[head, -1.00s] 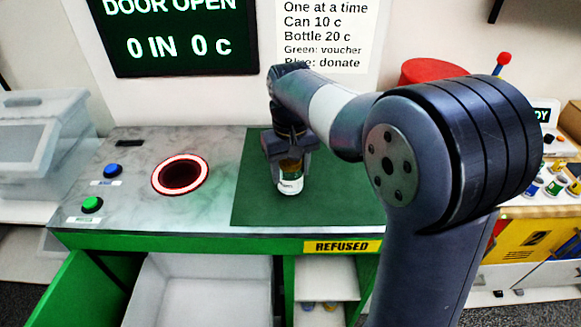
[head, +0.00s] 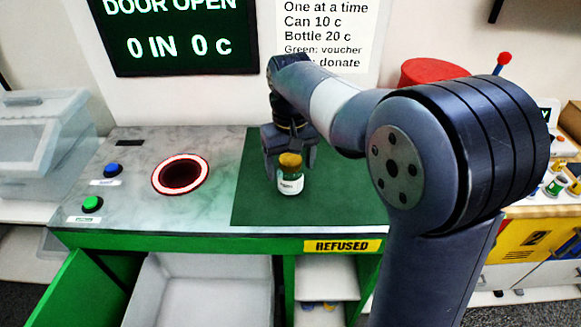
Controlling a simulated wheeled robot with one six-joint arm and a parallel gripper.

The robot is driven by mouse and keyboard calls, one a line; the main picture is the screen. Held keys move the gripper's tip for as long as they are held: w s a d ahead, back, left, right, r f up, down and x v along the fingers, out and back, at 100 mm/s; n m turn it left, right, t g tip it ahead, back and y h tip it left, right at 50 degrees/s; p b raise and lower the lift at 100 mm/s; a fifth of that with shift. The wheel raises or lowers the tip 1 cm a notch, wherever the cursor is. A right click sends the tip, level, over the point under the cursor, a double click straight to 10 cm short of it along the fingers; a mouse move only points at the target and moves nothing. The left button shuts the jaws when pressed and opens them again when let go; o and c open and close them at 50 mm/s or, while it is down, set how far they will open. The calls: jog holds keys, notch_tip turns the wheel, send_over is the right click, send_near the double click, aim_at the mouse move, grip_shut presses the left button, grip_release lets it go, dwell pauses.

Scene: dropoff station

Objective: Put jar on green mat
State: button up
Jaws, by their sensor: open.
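A small jar (head: 290,184) with a yellow-brown lid and a white label stands upright on the green mat (head: 255,207), near the mat's middle. My gripper (head: 290,172) is open just behind and above the jar, with a finger to each side of its lid. The lid shows clear between the fingers. Whether a finger still touches the jar cannot be told from this view.
Left of the mat is a round hole (head: 181,175) with a red-lit ring. A blue button (head: 110,169) and a green button (head: 92,204) lie further left. An open bin (head: 205,290) is below the counter. Small cans stand at the far right.

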notch_tip(320, 180, up, 11)
jog(key=shift+f+p, duration=0.2)
jog(key=shift+p, duration=0.1)
jog(key=shift+c, duration=0.5)
